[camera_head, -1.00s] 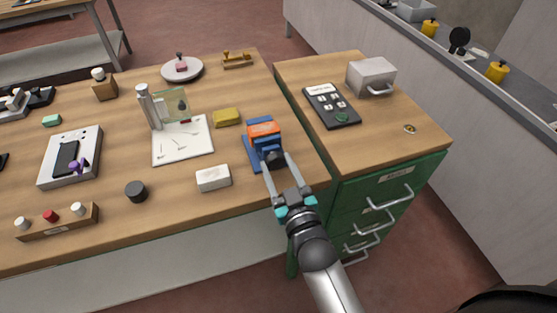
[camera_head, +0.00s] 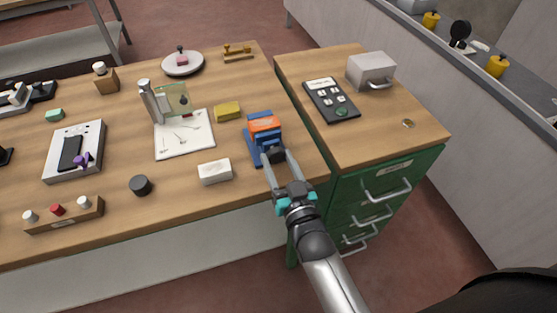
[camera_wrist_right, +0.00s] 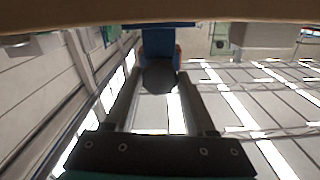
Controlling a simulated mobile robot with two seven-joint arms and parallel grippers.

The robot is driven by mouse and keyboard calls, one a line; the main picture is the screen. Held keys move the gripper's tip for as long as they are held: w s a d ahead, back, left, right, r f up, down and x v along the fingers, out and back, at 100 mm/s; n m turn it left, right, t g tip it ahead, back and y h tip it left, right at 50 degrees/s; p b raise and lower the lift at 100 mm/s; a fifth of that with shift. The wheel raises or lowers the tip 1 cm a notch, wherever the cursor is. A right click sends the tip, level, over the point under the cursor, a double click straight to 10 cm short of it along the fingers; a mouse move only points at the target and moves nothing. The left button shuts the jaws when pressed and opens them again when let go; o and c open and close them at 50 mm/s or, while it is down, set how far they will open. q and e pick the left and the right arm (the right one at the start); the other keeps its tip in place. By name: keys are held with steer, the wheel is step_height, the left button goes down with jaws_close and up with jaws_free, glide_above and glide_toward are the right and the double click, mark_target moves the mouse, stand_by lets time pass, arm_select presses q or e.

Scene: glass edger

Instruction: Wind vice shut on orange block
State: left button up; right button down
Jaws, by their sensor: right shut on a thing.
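The blue vice (camera_head: 252,143) stands near the right end of the wooden bench. The orange block (camera_head: 265,124) sits between its blue jaws. A dark round knob (camera_head: 277,156) is on the vice's near side. My right gripper (camera_head: 278,158) reaches in from the front and is shut on this knob. In the right wrist view, the knob (camera_wrist_right: 160,78) lies between my two fingers, with the blue vice body (camera_wrist_right: 168,40) behind it. Whether the jaws press on the block on both sides is too small to tell. My left gripper is not in view.
A white block (camera_head: 215,172) and a yellow block (camera_head: 228,112) lie left of the vice. A white sheet (camera_head: 184,140) with a stand lies further left. The green drawer cabinet (camera_head: 350,205), with a dark keypad (camera_head: 331,100) on top, stands to the right across a narrow gap.

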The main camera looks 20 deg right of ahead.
steer(key=shift+c, duration=1.1)
jaws_free()
steer(key=s, duration=1.5)
steer(key=shift+s+d, duration=0.15)
steer(key=shift+d, duration=0.1)
steer(key=s+f+n+g+b, duration=0.1)
steer(key=s+f+g, duration=0.2)
steer(key=f, duration=0.7)
steer(key=s+a+f+g+y+b, duration=0.1)
steer(key=s+f+g, duration=0.15)
steer(key=f, duration=0.85)
steer(key=s+f+n+g+b, duration=0.1)
steer(key=s+f+g, duration=0.25)
steer(key=f, duration=0.65)
steer(key=s+d+f+g+b, duration=0.1)
steer(key=s+d+f+g, duration=0.2)
steer(key=s+f, duration=0.4)
steer(key=s+d+f+n+g+h+b, duration=0.1)
steer(key=s+d+f+g, duration=0.3)
steer(key=s+f+g, duration=0.1)
steer(key=shift+s+f+h+b, duration=0.3)
steer(key=shift+s+f, duration=0.55)
steer(key=shift+s, duration=0.4)
